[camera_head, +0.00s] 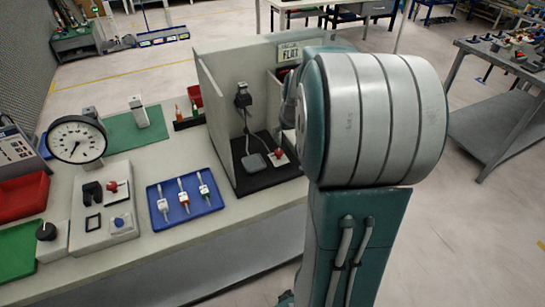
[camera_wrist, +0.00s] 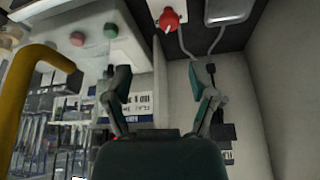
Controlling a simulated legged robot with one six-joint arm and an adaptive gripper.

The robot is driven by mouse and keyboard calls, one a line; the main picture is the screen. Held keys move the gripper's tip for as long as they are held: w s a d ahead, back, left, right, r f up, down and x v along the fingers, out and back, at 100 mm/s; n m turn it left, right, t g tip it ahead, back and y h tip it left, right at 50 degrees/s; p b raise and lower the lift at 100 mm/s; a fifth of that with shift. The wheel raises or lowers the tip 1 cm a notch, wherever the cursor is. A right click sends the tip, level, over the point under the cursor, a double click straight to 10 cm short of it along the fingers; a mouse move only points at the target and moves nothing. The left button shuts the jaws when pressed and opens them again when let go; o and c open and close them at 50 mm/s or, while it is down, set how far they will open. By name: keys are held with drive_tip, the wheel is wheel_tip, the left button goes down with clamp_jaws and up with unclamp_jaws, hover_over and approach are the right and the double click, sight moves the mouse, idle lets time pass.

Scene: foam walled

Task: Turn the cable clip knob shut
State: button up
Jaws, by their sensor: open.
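A red knob on a small white base (camera_head: 279,155) sits on the black floor of the grey walled booth, beside a dark grey pad (camera_head: 254,162) with cables running up the back wall. In the wrist view the red knob (camera_wrist: 168,20) is at the top edge, beyond my fingertips, with a cable by it. I take it for the cable clip knob; its turn position is not clear. My gripper (camera_wrist: 160,90) is open, its two fingers apart with nothing between them, not touching the knob. In the head view my arm hides most of the gripper.
Booth walls (camera_head: 216,115) stand close around the knob. Left of the booth lie a blue tray (camera_head: 158,216) with several small tools, a white panel with another red knob (camera_head: 112,187), and a round gauge (camera_head: 76,139). A yellow bent bar (camera_wrist: 22,95) shows left in the wrist view.

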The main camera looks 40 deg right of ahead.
sight(279, 151)
drive_tip(key=w+f, duration=0.1)
drive_tip(key=f, duration=0.1)
drive_tip(key=w+f, duration=0.1)
drive_tip(key=f, duration=0.2)
drive_tip(key=w+a+f, duration=0.1)
drive_tip(key=f, duration=0.1)
drive_tip(key=shift+f, duration=0.3)
drive_tip(key=shift+w+d+f, duration=0.2)
drive_tip(key=shift+d+f, duration=0.05)
drive_tip(key=shift+f, duration=0.15)
drive_tip(key=shift+w+d+f, duration=0.15)
drive_tip(key=shift+d+f, duration=0.05)
drive_tip(key=shift+f, duration=0.2)
drive_tip(key=shift+d+f, duration=0.25)
drive_tip(key=shift+d, duration=0.25)
drive_tip(key=shift+a, duration=0.4)
drive_tip(key=c, duration=0.4)
drive_tip(key=shift+a+r, duration=0.1)
drive_tip(key=c, duration=0.5)
clamp_jaws()
